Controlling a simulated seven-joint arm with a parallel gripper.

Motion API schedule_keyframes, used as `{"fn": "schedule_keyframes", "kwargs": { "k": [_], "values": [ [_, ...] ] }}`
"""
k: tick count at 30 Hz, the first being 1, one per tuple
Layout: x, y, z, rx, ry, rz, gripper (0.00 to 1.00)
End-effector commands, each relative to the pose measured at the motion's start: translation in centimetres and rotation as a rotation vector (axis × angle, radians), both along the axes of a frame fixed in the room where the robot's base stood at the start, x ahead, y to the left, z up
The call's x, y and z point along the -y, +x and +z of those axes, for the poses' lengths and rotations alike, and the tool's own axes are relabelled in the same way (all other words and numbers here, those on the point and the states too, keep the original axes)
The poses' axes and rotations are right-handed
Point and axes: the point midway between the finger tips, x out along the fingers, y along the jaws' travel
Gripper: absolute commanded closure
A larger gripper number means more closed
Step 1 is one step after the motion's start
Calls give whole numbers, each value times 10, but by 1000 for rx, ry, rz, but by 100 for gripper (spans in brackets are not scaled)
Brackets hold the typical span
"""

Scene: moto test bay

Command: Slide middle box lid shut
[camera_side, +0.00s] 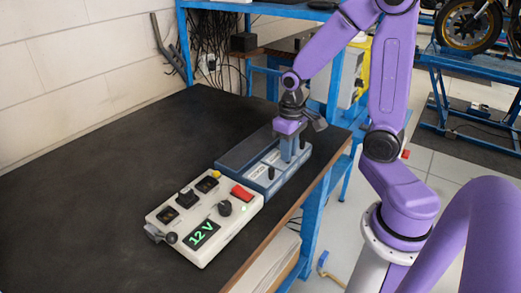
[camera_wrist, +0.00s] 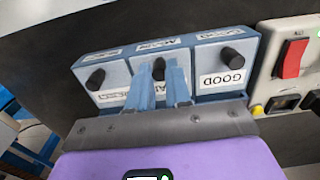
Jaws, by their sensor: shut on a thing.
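The blue-grey box (camera_side: 243,150) stands on the dark bench near its right edge. In the wrist view three lids show side by side, each with a black knob. The middle lid's knob (camera_wrist: 158,68) sits between my gripper's (camera_wrist: 160,76) two blue fingers, which are shut on it. The right lid (camera_wrist: 240,76) carries an upside-down GOOD label; the left lid (camera_wrist: 116,77) has its own knob. In the side view my gripper (camera_side: 293,158) points down over the box. My fingers hide much of the middle lid and its label, and I cannot tell how far it is open.
A beige control panel (camera_side: 207,230) with a red switch, knobs and a green 12 V display stands close beside the box; it also shows in the wrist view (camera_wrist: 268,60). The bench's front edge (camera_side: 308,203) is close to the box. The bench left of the box is clear.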

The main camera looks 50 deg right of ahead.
Motion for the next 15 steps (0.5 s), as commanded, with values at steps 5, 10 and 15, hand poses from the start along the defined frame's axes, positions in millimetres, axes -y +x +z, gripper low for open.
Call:
{"fn": "schedule_keyframes", "kwargs": {
  "k": [5, 10, 15],
  "values": [
    [0, -2, 0, -6, 0, 0, 62],
    [0, -1, 0, -6, 0, 0, 62],
    [0, -1, 3, -3, 0, 0, 62]
  ]
}}
